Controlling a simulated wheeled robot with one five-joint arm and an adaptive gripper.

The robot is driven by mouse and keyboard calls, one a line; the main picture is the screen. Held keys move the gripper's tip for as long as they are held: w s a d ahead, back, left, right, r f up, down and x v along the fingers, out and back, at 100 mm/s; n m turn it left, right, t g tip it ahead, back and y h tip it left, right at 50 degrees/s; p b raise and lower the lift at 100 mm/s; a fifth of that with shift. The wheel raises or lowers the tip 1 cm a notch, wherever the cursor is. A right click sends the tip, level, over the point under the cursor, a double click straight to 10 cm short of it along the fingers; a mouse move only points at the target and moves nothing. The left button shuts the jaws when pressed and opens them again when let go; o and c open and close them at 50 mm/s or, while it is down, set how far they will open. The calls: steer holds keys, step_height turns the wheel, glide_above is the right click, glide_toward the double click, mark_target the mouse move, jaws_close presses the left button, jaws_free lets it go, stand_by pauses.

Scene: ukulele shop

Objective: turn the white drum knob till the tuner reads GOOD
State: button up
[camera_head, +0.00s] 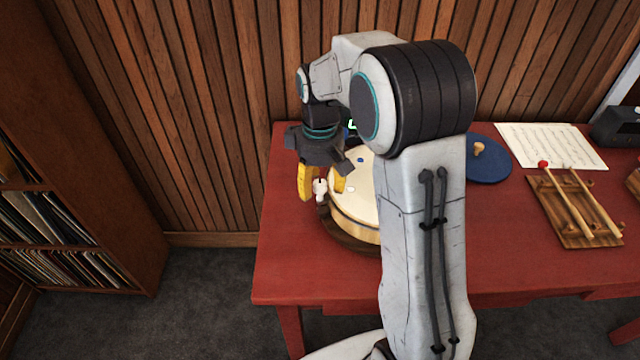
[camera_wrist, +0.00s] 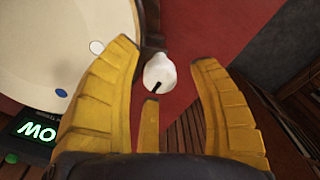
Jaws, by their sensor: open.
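The white knob (camera_head: 320,190) sticks out at the left side of the round cream-topped drum (camera_head: 358,205) on the red table. My gripper (camera_head: 322,187) points down over it, with its yellow fingers open on either side of the knob. In the wrist view, the knob (camera_wrist: 160,72) lies between the spread fingertips (camera_wrist: 163,60), with a dark mark on its face and gaps on both sides. A third finger stands below it. The tuner (camera_wrist: 36,130) shows green letters upside down, partly cut off by a finger; they look like part of LOW.
A slatted wall (camera_head: 190,110) stands behind. My arm hides part of the drum.

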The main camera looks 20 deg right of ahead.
steer(key=shift+f, duration=0.3)
steer(key=shift+c, duration=0.4)
jaws_close()
